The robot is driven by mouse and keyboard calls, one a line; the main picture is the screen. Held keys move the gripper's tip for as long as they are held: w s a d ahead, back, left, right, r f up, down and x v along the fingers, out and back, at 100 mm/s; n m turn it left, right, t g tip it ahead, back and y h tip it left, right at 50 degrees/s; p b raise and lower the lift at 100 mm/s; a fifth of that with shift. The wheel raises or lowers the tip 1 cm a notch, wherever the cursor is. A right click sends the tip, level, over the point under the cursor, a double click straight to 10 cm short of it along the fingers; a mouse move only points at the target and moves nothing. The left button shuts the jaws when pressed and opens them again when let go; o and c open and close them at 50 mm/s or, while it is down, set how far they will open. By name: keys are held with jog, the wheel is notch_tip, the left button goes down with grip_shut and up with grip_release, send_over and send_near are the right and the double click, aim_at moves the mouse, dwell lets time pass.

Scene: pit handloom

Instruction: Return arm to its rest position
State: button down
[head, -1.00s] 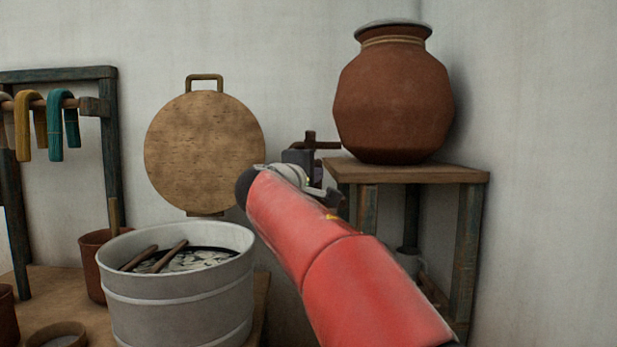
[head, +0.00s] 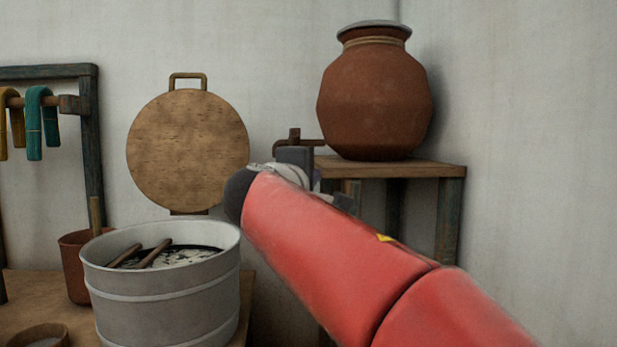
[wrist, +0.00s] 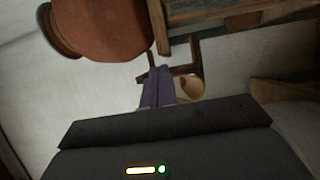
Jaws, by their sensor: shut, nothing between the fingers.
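My arm reaches from the lower right of the head view toward the wooden stand, with its red link in front. My gripper is mostly hidden there behind my own wrist. In the wrist view my gripper (wrist: 158,72) shows as two purple-grey fingers pressed together, with nothing held between them. A dark brown wooden piece (head: 297,139) shows just beyond the wrist in the head view. In the wrist view a brown bar (wrist: 184,70) lies close by the fingertips; I cannot tell whether they touch.
A clay pot (head: 375,100) with a lid stands on the wooden stand (head: 447,171) at right. A pale tub (head: 165,295) holding dark liquid and sticks stands at lower left. A round board (head: 188,150) is behind it, against the wall. A rack (head: 90,140) with hanging yarn is at far left.

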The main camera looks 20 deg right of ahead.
jog(key=s+a+f+m+g+y, duration=0.2)
jog(key=s+f+m+g+y, duration=0.15)
jog(key=s+f, duration=0.7)
jog(key=s+a+f+m+g+y, duration=0.15)
jog(key=s+f+m+y, duration=0.25)
jog(key=s+f, duration=0.7)
jog(key=s+a+f+m+g+y, duration=0.1)
jog(key=s+f+m+g+y, duration=0.4)
jog(key=f, duration=1.1)
notch_tip(320, 180, up, 14)
jog(key=n+t+h+p, duration=0.1)
jog(key=n+p, duration=0.1)
jog(key=p, duration=1.1)
jog(key=shift+f+h, duration=0.15)
jog(key=shift+h, duration=0.2)
